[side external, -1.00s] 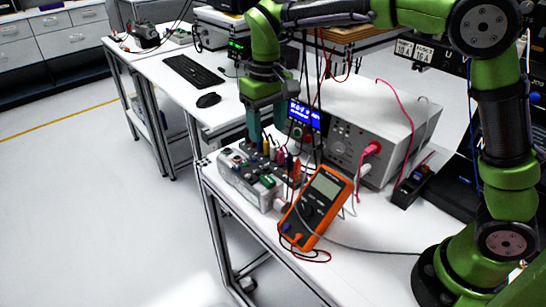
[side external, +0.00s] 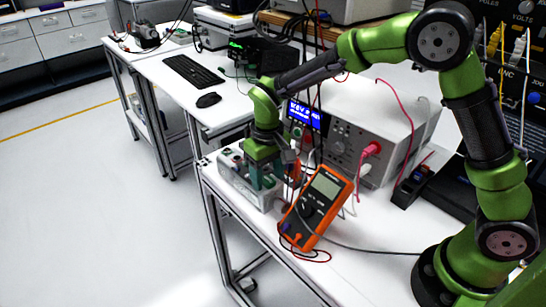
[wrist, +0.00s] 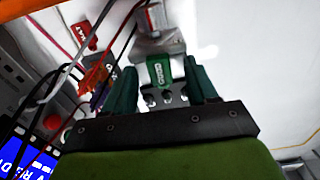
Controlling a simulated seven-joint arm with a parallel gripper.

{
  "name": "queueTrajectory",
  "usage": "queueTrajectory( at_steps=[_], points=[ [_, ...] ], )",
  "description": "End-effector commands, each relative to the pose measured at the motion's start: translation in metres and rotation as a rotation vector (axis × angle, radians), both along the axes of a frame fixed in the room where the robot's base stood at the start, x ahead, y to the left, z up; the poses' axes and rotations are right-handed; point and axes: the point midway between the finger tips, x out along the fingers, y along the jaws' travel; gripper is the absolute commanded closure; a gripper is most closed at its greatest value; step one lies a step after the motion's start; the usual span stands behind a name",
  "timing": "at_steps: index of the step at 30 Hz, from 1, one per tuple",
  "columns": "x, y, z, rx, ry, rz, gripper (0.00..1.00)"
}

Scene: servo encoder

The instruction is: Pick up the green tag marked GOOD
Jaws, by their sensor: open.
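The green tag (wrist: 157,72), with pale lettering that looks like GOOD, lies between the two fingers of my gripper (wrist: 161,80) in the wrist view. A gap shows on both sides of it, and the fingers are open. In the side view my gripper (side external: 264,180) points down over the grey box (side external: 236,187), with its fingertips low at the box top. The fingers hide the tag there, and I cannot tell their exact height above it. A red tag (wrist: 82,36) with white lettering lies up and left in the wrist view.
An orange multimeter (side external: 318,206) leans close to the right of the box, with cables around it. A bench instrument (side external: 375,120) with a pink lead stands behind. Loose wires (wrist: 100,60) run near the left finger. A keyboard (side external: 193,71) and mouse (side external: 208,100) lie farther back.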

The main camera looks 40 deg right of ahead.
Motion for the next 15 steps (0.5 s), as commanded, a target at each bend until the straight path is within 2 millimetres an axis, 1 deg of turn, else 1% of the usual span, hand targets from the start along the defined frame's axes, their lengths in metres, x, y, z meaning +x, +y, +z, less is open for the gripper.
queueTrajectory(
  at_steps=[5,6,14,15],
  points=[
    [0.0000,-0.0001,-0.0006,0.000,0.000,0.000,0.43],
    [0.0000,-0.0001,-0.0006,0.000,0.000,0.000,0.44],
    [0.0000,-0.0001,-0.0004,0.000,0.000,0.000,0.84],
    [0.0000,-0.0001,-0.0004,0.000,0.000,0.000,0.90]
  ],
)
